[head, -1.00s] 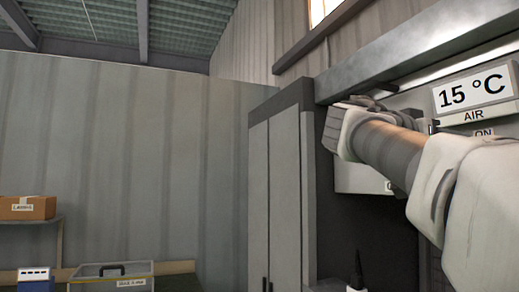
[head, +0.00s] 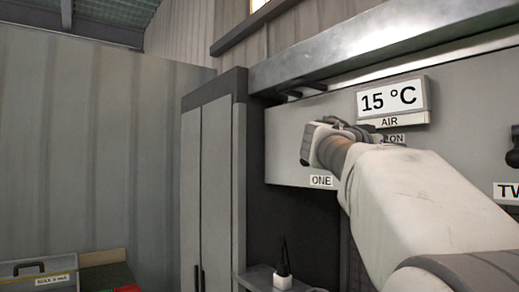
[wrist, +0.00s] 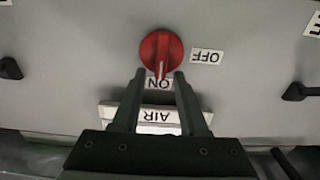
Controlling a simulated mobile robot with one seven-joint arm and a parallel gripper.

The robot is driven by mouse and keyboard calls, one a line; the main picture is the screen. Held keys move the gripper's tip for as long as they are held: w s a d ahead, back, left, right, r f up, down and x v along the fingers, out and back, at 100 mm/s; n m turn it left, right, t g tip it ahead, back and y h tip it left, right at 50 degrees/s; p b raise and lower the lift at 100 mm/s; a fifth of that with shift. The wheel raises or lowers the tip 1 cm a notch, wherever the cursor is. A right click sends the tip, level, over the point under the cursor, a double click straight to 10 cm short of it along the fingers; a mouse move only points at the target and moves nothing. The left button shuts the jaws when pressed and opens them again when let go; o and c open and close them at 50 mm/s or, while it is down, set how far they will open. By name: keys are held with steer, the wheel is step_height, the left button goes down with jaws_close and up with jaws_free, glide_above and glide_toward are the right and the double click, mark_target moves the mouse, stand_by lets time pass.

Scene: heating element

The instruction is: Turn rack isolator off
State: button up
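The rack isolator is a round red knob (wrist: 161,50) on the grey panel, seen in the wrist view. Its pointer is toward the ON label (wrist: 159,84); the OFF label (wrist: 207,57) is beside it. My gripper (wrist: 159,74) is open and empty. Its two dark fingers reach toward the knob, one on each side of the pointer end, and I cannot tell whether they touch it. In the head view my gripper (head: 325,140) is in front of the panel (head: 290,125), left of the ON label (head: 397,139). My arm hides the knob there.
A display reading 15 °C (head: 392,99) sits above the AIR label (head: 390,121). A label ONE (head: 321,181) is low on the panel. A metal beam (head: 350,55) runs above it. A tall grey cabinet (head: 208,190) stands to the left. Dark handles (wrist: 9,68) flank the knob.

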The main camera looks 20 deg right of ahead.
jaws_close()
steer(key=shift+w+n, duration=0.1)
steer(key=shift+n, duration=0.2)
steer(key=shift+w+a+f+n+b, duration=0.15)
steer(key=shift+w+f+n, duration=0.25)
steer(key=shift+n, duration=2.45)
steer(key=shift+w+a+f+n+b, duration=0.1)
steer(key=shift+w+f+n+b, duration=0.2)
steer(key=shift+n, duration=2.6)
steer(key=shift+w+a+f+n+b, duration=0.15)
steer(key=shift+w+f+n, duration=0.3)
steer(key=shift+n, duration=2.4)
steer(key=shift+f, duration=0.1)
steer(key=shift+o, duration=0.8)
jaws_free()
steer(key=shift+s+a, duration=0.1)
